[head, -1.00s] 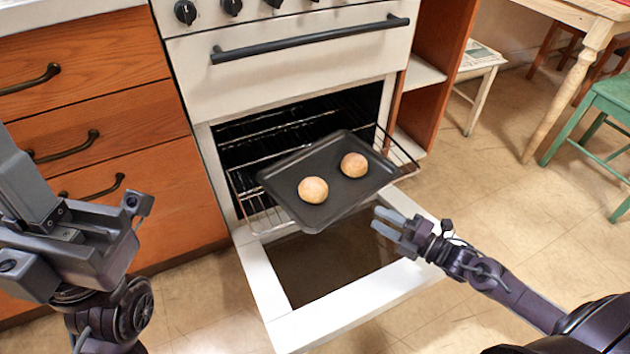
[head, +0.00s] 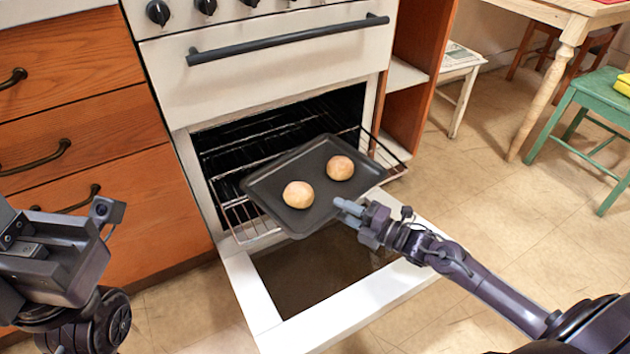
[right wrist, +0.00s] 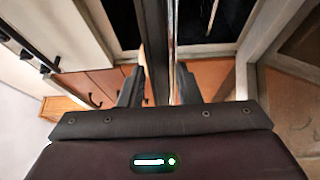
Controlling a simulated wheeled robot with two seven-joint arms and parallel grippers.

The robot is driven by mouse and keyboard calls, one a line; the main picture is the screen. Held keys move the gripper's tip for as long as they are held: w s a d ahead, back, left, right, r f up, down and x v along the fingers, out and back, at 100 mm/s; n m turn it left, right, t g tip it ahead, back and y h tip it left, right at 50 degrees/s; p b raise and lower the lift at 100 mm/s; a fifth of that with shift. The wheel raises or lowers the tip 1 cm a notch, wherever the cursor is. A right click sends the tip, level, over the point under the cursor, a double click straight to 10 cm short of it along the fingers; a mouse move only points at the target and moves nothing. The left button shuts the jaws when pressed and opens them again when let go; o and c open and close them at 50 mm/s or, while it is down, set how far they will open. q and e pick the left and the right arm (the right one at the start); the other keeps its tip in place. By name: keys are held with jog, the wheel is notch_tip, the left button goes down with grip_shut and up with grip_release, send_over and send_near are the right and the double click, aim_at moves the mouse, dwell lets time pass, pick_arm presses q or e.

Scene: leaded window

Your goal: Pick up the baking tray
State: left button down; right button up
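The baking tray (head: 284,216) is dark and shallow. It rests tilted on the pulled-out oven rack, jutting over the open oven door, with two round buns (head: 298,194) (head: 340,168) on it. My right gripper (head: 346,208) is at the tray's front right edge. In the right wrist view its two fingers (right wrist: 159,88) are apart, with the tray's dark edge (right wrist: 154,40) between them; a gap shows on the right side. My left gripper (head: 22,240) is at the left edge, away from the tray; its fingertips are cut off by the frame.
The oven rack (head: 238,216) sticks out around the tray. The lowered oven door (head: 345,310) lies beneath my right gripper. Wooden drawers (head: 85,150) stand to the left. A green chair (head: 600,105) and table (head: 560,30) are at the right; open floor lies between.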

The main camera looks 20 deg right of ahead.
grip_shut()
jog(key=shift+r, duration=0.1)
